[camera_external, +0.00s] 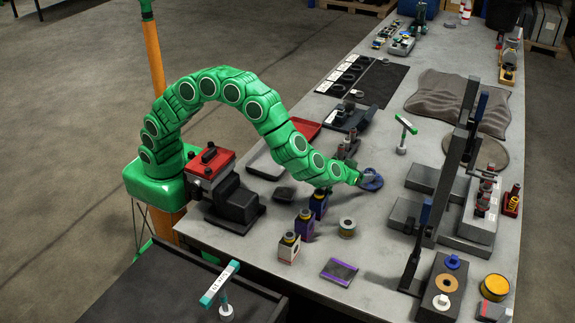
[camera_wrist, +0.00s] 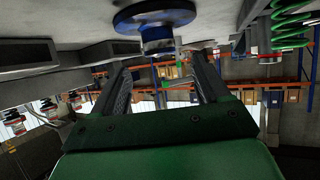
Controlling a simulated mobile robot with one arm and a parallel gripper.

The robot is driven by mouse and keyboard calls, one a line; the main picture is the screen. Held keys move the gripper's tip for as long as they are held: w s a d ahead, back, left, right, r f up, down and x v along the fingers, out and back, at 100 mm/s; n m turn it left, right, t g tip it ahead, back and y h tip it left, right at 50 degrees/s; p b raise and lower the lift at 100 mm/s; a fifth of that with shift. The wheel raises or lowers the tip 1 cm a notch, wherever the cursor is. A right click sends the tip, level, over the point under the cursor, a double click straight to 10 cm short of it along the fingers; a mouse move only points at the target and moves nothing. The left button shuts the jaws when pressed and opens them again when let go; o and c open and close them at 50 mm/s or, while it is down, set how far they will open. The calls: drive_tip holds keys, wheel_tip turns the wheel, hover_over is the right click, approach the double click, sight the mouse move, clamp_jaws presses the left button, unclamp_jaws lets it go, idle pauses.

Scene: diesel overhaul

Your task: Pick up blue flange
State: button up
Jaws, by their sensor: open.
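The blue flange (camera_external: 372,183) lies on the grey workbench at the tip of my green arm. It shows at the top of the wrist view (camera_wrist: 155,17) as a wide blue disc with a narrower hub, against the bench surface. My gripper (camera_wrist: 162,65) is open, with its two dark fingers apart and nothing between them. The flange's hub is roughly centred between the fingertips sideways but sits above them in the picture. In the external view my gripper (camera_external: 359,178) is right beside the flange; its fingers are too small there to tell contact.
Several small blocks (camera_external: 304,224) and a metal cylinder (camera_external: 347,228) stand near the arm. A purple-edged plate (camera_external: 339,272) lies in front. A green-topped T-shaped tool (camera_external: 405,125) stands behind, and a dark upright frame (camera_external: 447,170) stands to the right.

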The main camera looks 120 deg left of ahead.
sight(370, 172)
drive_tip(key=shift+x, duration=2.35)
clamp_jaws()
